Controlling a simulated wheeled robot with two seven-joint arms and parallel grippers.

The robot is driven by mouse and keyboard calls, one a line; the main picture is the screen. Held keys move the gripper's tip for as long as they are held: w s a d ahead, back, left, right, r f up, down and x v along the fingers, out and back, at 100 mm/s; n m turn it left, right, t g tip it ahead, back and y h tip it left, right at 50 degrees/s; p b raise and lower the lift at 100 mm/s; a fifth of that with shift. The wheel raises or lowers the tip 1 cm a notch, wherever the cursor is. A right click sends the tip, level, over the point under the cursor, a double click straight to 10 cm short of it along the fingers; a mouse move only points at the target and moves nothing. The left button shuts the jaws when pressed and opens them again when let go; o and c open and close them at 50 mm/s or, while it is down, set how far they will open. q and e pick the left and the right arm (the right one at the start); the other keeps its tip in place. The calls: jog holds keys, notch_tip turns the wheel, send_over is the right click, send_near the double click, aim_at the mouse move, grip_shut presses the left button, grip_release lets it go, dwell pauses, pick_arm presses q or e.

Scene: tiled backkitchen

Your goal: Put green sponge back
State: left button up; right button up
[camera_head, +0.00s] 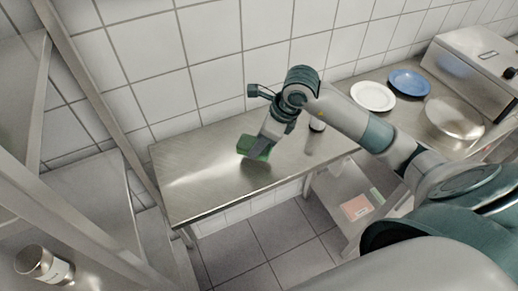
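The green sponge (253,148) is at the tips of my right gripper (262,145), over the metal counter (205,165) against the tiled wall. The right arm reaches in from the right, and its fingers point down and overlap the sponge. The gripper looks shut on the sponge. A dark shadow lies just below the sponge; I cannot tell whether it touches the counter. My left gripper is not in view.
A white plate (372,96), a blue plate (409,83), a round metal dish (455,118) and a metal appliance (476,68) stand at right. A pink item (355,207) lies on a lower shelf. Metal shelving with a canister (42,264) stands left. The counter's left part is clear.

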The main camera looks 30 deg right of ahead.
jog(key=shift+f+p, duration=0.5)
jog(key=shift+f, duration=0.2)
jog(key=shift+f+p, duration=0.45)
jog(key=shift+f, duration=0.85)
jog(key=o, duration=0.9)
jog(key=shift+r, duration=0.1)
